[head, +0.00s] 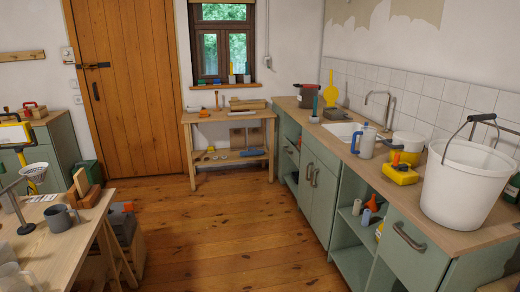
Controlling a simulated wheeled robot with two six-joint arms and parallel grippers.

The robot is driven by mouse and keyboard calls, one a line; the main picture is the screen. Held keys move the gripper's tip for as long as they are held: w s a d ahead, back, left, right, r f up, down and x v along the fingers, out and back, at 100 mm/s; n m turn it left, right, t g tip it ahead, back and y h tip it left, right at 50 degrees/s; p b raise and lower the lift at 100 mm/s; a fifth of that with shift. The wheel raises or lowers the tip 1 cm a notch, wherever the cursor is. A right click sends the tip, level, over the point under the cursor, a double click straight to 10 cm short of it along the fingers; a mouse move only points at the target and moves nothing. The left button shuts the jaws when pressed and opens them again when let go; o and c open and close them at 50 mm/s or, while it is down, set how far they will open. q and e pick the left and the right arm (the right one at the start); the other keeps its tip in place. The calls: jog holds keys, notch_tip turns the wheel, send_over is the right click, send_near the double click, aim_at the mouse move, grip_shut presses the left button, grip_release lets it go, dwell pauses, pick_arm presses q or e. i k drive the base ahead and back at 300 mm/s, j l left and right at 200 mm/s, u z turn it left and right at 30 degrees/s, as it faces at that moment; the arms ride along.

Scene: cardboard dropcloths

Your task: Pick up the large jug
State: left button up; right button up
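A pale jug with a blue top and handle (366,146) stands upright on the wooden counter (340,152), in front of the sink. I take it for the large jug. A clear, jug-like vessel (14,279) is cut off at the lower left on the near table, so its size is hard to judge. Neither of my grippers is in view.
A large white bucket (464,187), a yellow box-like item (400,174) and a white tub (407,146) stand to the jug's right. The sink (343,131) and tap (378,104) are behind it. The wooden floor (225,235) left of the counter is clear.

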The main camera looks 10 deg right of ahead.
aim_at(368, 134)
jog(key=i+j+z, duration=0.1)
jog(key=i+z, duration=0.3)
jog(key=i+j+z, duration=0.2)
jog(key=i+z, duration=0.25)
jog(key=i+j+z, duration=0.25)
jog(key=z, duration=0.15)
jog(key=i+j+z, duration=0.25)
jog(key=j+z, duration=0.2)
